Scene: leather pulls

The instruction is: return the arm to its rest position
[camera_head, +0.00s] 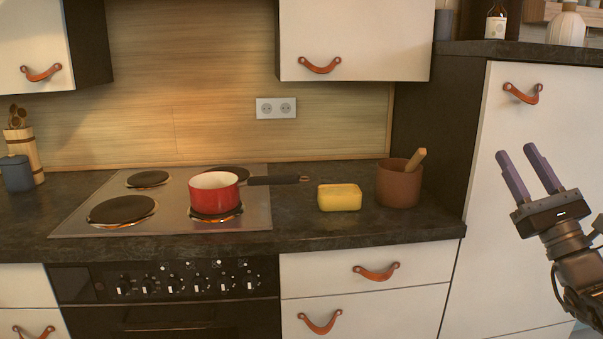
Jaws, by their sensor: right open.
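My right gripper (524,160) is at the right side of the head view, in front of the tall white cabinet. Its two purple fingers point up and to the left and stand apart, with nothing between them. The wrist and part of my right arm come in from the lower right edge. My left gripper is not in the picture.
A red pot (204,193) stands on the hob (70,226). A yellow sponge-like block (340,197) and a brown pot (398,188) with a wooden handle (416,160) are on the dark counter (300,236). The tall cabinet (492,230) is behind my gripper.

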